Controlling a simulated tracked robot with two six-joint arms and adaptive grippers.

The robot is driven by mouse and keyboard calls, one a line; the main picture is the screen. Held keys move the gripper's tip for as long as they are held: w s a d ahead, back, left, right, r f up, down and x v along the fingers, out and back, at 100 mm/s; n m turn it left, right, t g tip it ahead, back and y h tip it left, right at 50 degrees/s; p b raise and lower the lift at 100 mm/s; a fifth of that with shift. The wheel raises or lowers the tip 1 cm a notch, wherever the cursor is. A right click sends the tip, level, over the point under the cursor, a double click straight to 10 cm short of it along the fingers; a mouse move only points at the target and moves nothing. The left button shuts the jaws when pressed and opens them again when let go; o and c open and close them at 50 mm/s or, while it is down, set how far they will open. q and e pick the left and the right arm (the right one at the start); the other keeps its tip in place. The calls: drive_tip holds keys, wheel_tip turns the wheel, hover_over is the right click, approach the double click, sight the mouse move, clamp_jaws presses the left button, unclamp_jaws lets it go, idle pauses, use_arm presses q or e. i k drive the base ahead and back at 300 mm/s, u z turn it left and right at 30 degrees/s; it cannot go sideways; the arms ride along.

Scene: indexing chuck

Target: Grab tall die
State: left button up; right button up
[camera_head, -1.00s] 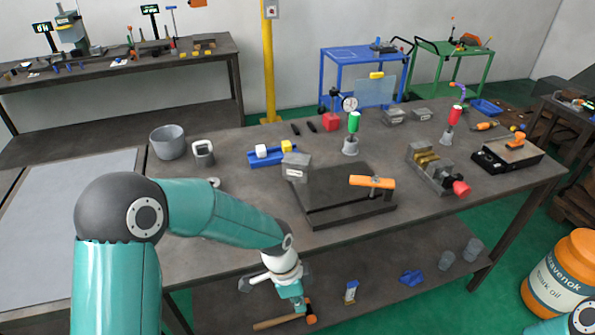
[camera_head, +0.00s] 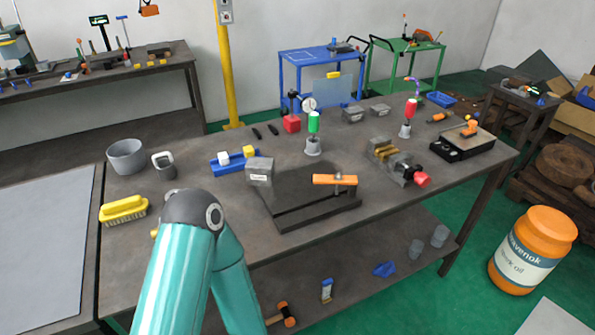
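A tall grey block with a white label (camera_head: 260,171) stands on the workbench at the left rear corner of a dark plate (camera_head: 300,213). It looks like the tall die, though its label is too small to read. Two lower grey blocks, one at the left (camera_head: 353,115) and one at the right (camera_head: 380,110), sit further back on the bench. My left arm rises from the bottom, in front of the bench, with its elbow left of the tall block. Its forearm runs down out of the picture, so my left gripper is not in view. My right gripper is not in view either.
An orange-handled tool (camera_head: 335,180) lies on the dark plate. A blue holder (camera_head: 228,164) with white and yellow cubes, a grey cup (camera_head: 127,156) and a yellow brush (camera_head: 123,210) are to the left. A green-topped stand (camera_head: 313,132) rises behind.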

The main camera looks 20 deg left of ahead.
sight(259, 171)
drive_tip(key=z, duration=0.55)
drive_tip(key=k, duration=1.3)
drive_tip(key=u, duration=0.55)
drive_tip(key=i, duration=1)
